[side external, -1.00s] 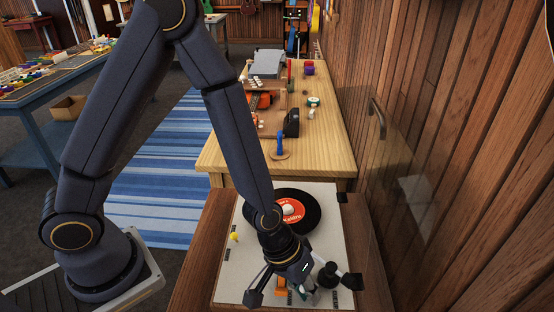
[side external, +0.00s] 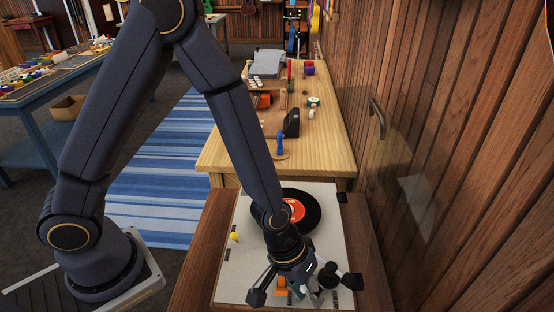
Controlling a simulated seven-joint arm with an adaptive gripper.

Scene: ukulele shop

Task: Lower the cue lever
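A record player (side external: 240,285) with a pale deck stands at the front of the picture. A black record with a red label (side external: 313,213) lies on it, partly hidden by my wrist. My gripper (side external: 305,290) is over the near part of the deck, its two black-tipped fingers spread wide with nothing seen held between them. An orange part (side external: 281,287) and a black cylindrical part (side external: 328,275) show between the fingers, with small pale parts beside them. I cannot tell which of these is the cue lever, or whether a finger touches one.
A clear lid (side external: 400,200) stands on the right side, near the plank wall. A yellow knob (side external: 235,237) sits on the deck's left. A wooden table (side external: 325,150) with several objects stands behind.

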